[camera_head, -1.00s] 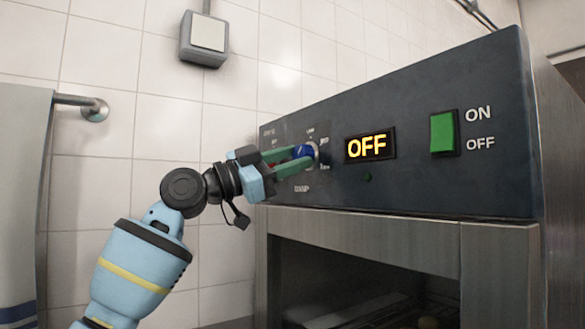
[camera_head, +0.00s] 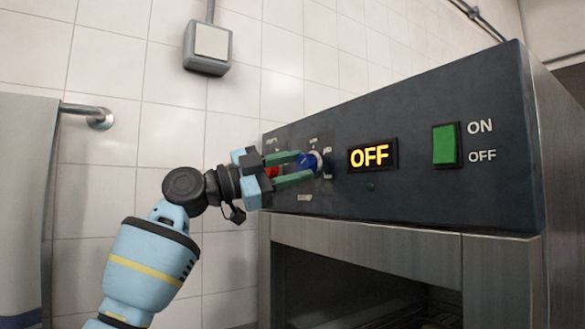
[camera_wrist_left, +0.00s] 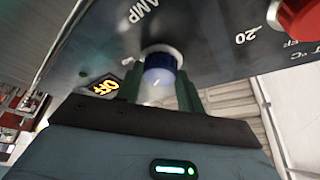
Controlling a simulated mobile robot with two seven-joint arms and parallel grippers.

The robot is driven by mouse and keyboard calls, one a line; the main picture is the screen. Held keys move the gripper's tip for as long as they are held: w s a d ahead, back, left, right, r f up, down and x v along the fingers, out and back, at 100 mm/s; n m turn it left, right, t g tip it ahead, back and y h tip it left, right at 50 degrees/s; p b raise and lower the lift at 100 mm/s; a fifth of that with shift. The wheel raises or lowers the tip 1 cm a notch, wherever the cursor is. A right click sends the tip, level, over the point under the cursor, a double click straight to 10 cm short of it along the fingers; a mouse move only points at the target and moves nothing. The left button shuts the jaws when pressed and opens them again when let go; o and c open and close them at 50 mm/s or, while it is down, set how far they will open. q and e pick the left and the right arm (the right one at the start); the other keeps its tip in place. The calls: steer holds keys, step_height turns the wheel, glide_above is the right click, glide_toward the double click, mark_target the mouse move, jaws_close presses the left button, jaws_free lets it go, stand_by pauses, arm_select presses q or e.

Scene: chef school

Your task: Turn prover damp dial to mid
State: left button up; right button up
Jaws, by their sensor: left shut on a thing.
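The prover's damp dial (camera_head: 308,162) is a blue knob on a pale collar, on the dark front panel left of the lit display. My left gripper (camera_head: 300,169) comes in from the left, its green fingers shut on the dial. The left wrist view shows the blue dial (camera_wrist_left: 160,68) between the two fingers, with "AMP" lettering beside it. The fingers hide part of the dial and its scale, so its exact setting cannot be read. My right gripper is in neither view.
A red dial (camera_wrist_left: 300,16) sits beside the damp dial, partly behind my gripper in the head view. The display (camera_head: 372,155) reads OFF. A green switch (camera_head: 446,145) is further right. A towel rail (camera_head: 90,114) and a wall switch box (camera_head: 208,47) are on the tiled wall.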

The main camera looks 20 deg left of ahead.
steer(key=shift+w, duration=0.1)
arm_select(q)
steer(key=o, duration=1)
steer(key=shift+c, duration=0.2)
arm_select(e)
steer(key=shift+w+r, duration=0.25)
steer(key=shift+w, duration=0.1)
arm_select(q)
steer(key=shift+a, duration=0.1)
steer(key=shift+s+a+f, duration=0.15)
steer(key=shift+a+f, duration=0.05)
steer(key=shift+a, duration=0.05)
steer(key=b+v, duration=0.1)
steer(key=v, duration=0.6)
steer(key=shift+r+b, duration=0.1)
steer(key=shift+b, duration=0.25)
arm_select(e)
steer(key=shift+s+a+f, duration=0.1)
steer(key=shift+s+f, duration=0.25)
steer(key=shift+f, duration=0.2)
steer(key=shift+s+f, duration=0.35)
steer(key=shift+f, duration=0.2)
